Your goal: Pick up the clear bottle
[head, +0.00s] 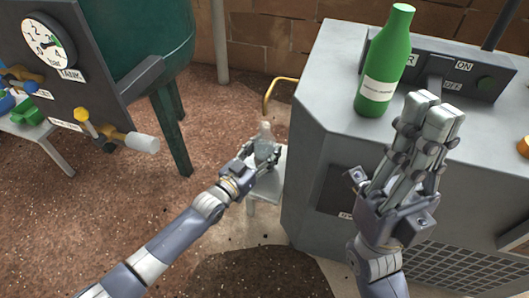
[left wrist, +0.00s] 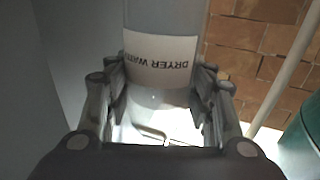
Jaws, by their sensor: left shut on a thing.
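The clear bottle (head: 264,143) is upright at a small white stool (head: 268,187) beside the grey machine. In the left wrist view the bottle (left wrist: 165,16) carries a white label reading "DRYER WATER". My left gripper (head: 259,158) has its fingers on both sides of the bottle, shut on it; the left wrist view shows the fingers (left wrist: 158,100) flanking it at the label. I cannot tell whether the bottle's base touches the stool. My right gripper (head: 436,112) is raised in front of the grey machine, its fingers close together, with nothing visible between them.
A green bottle (head: 385,65) with a label stands on the grey machine (head: 330,100), close to my right gripper. A dark green tank (head: 150,35) with a gauge panel stands at the left. A yellow hooked pipe (head: 277,84) rises behind the stool. Brown floor is open at the left.

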